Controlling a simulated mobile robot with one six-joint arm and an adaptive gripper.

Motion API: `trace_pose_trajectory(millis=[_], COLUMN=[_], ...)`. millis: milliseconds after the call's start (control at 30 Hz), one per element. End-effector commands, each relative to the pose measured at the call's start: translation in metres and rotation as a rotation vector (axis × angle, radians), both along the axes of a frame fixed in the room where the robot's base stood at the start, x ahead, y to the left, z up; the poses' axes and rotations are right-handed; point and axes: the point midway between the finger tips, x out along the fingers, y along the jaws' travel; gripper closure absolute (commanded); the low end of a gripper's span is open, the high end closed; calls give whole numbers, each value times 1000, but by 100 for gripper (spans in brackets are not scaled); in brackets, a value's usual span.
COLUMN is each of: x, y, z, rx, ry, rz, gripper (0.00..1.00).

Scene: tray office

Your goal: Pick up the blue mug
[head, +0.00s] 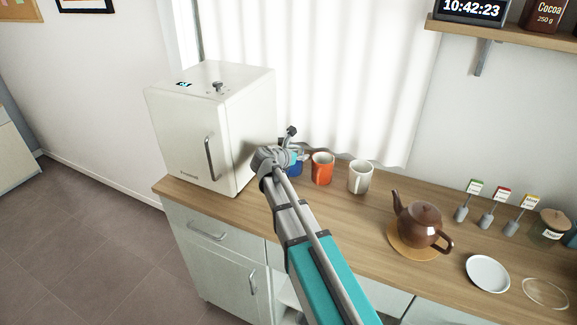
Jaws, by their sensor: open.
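The blue mug (297,169) stands on the wooden counter between the white cabinet-like appliance and an orange mug. Most of it is hidden behind the end of my arm; only a blue part shows. My gripper (297,146) is at the mug, over or just in front of it in the picture. Its jaws are open, with one dark fingertip standing up above the mug. I cannot tell whether the fingers touch the mug.
The orange mug (322,169) and a white mug (360,177) stand close to the right. The white appliance (212,130) stands close on the left. A brown teapot (422,225) on a round mat, a white plate (488,274) and a jar (551,224) are further right. A white curtain (320,80) hangs behind.

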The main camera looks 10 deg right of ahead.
Motion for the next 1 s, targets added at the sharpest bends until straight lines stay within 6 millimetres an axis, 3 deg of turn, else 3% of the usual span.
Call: trace_pose_trajectory(millis=[433, 467, 733, 1000], x=[0, 0, 0, 0], y=[0, 0, 0, 0], z=[0, 0, 0, 0], rx=[0, 0, 0, 0], ry=[0, 0, 0, 0], rz=[0, 0, 0, 0], gripper=[48, 50, 100, 100])
